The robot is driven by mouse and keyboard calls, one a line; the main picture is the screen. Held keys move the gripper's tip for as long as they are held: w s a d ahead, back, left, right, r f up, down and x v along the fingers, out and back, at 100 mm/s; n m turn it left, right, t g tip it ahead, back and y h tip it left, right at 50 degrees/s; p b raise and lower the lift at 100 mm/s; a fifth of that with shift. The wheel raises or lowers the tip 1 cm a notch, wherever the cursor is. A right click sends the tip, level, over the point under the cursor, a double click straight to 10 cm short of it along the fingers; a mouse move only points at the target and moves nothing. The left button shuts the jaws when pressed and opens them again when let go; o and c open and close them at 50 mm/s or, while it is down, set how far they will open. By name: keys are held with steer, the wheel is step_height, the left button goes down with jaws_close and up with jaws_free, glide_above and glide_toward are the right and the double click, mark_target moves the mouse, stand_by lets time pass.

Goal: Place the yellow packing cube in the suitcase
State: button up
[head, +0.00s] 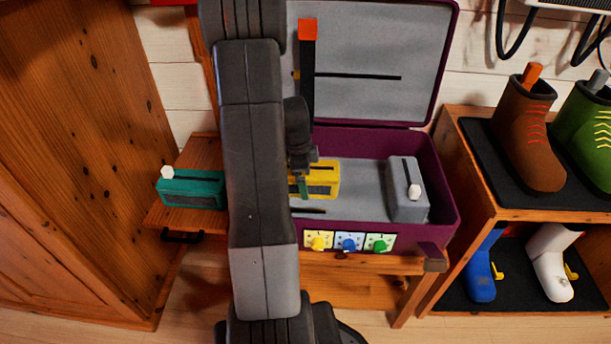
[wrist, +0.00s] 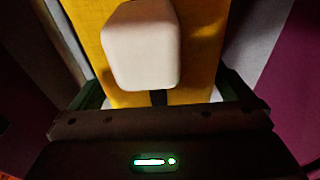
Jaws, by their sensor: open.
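The yellow packing cube (head: 325,180) lies inside the open purple suitcase (head: 446,180), on its grey floor. My arm hides the cube's left part. In the wrist view the yellow cube (wrist: 90,25) is close up, with its pale knob (wrist: 142,45) near my gripper (wrist: 160,98). My gripper (head: 303,187) is low in the suitcase at the cube. It is open, with its fingers on either side of the cube; I cannot tell whether they touch it.
A grey packing cube (head: 409,190) stands in the suitcase's right end. A teal cube (head: 192,189) lies on the bench left of the suitcase. The raised lid (head: 375,40) stands behind. A boot shelf (head: 480,207) is at right, a wooden cabinet (head: 75,150) at left.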

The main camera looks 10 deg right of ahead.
steer(key=shift+r, duration=0.15)
steer(key=r+p, duration=0.1)
steer(key=r, duration=0.3)
steer(key=a+r+p, duration=0.1)
steer(key=r, duration=0.3)
steer(key=r+p, duration=0.1)
steer(key=r, duration=0.3)
steer(key=shift+w+a+p, duration=0.25)
steer(key=shift+a+p, duration=0.1)
steer(key=shift+p, duration=0.05)
stand_by(0.4)
